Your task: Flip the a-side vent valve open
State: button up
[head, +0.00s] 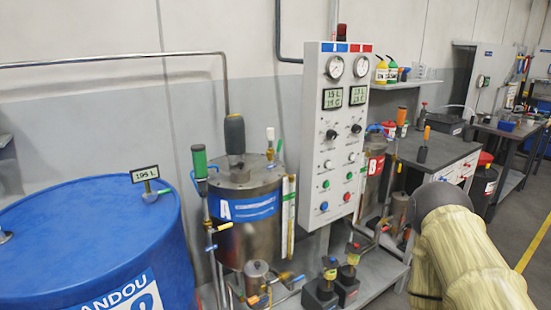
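The A-side tank (250,235) is a steel cylinder with a blue "A" label, left of the control panel. On its lid stand a dark capped fitting (235,135) and, at the back right, a slim fitting with a white top (270,134) and a small yellow part (270,154). This slim fitting may be the vent valve; its handle position is too small to tell. A yellow lever (222,227) sits on the pipe left of the tank. My arm, in a beige sleeve, shows at the lower right; my gripper is not in view.
A blue drum (90,240) with a 195 L display (145,173) stands at left. The white control panel (335,140) rises right of the A tank, with the B tank (375,165) behind. Pumps (322,290) sit low in front. Floor is clear at right.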

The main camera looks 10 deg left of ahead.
aim_at(280, 141)
jog(key=k, duration=0.2)
jog(key=z, duration=1.65)
jog(key=i, duration=1.3)
jog(key=u, duration=1.65)
